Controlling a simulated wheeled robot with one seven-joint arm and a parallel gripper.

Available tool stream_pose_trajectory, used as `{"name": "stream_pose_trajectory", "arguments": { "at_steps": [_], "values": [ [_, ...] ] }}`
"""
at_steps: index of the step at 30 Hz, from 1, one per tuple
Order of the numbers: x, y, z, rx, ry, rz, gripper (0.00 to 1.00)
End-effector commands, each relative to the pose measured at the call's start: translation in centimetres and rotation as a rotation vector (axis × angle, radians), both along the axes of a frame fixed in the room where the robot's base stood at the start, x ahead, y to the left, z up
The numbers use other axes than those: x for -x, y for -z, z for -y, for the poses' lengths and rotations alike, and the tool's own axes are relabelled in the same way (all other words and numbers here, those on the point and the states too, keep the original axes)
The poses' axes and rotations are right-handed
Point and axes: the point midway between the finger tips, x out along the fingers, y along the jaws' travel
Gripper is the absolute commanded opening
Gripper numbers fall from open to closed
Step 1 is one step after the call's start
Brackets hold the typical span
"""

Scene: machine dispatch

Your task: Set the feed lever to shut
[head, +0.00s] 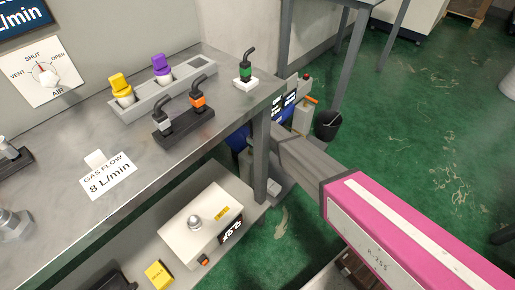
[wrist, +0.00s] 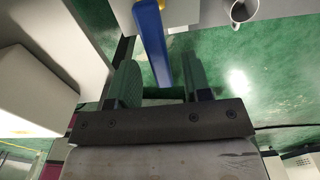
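No lever labelled as the feed lever can be read in either view. In the wrist view a long blue bar (wrist: 152,45) with a yellow end reaches down toward the gap between my fingers. I cannot tell whether it is the feed lever. My gripper (wrist: 160,88) is open, its two green fingers well apart on either side of the bar's lower end. I cannot tell whether either finger touches it. In the head view a blue part (head: 238,139) shows beside the bench's right end, partly hidden. My gripper cannot be made out there.
The grey bench (head: 60,215) holds a black block (head: 183,127) with black-handled levers, yellow and purple knobs, and a green-collared lever (head: 246,68). An AIR dial (head: 45,77) is on the wall. A white box (head: 200,222) sits below. A dark bucket (head: 327,125) stands beyond.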

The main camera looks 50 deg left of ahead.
Motion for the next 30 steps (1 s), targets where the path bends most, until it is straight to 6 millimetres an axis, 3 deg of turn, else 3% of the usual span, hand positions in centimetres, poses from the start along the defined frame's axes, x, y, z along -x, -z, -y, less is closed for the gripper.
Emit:
{"name": "stream_pose_trajectory", "arguments": {
  "at_steps": [8, 21, 30],
  "values": [
    [0.0, -1.7, 0.1, -0.001, -0.001, 0.001, 0.45],
    [0.0, -9.3, 0.1, -0.001, 0.000, 0.001, 0.45],
    [0.0, -10.8, 0.0, 0.000, 0.000, 0.000, 0.45]
  ]
}}
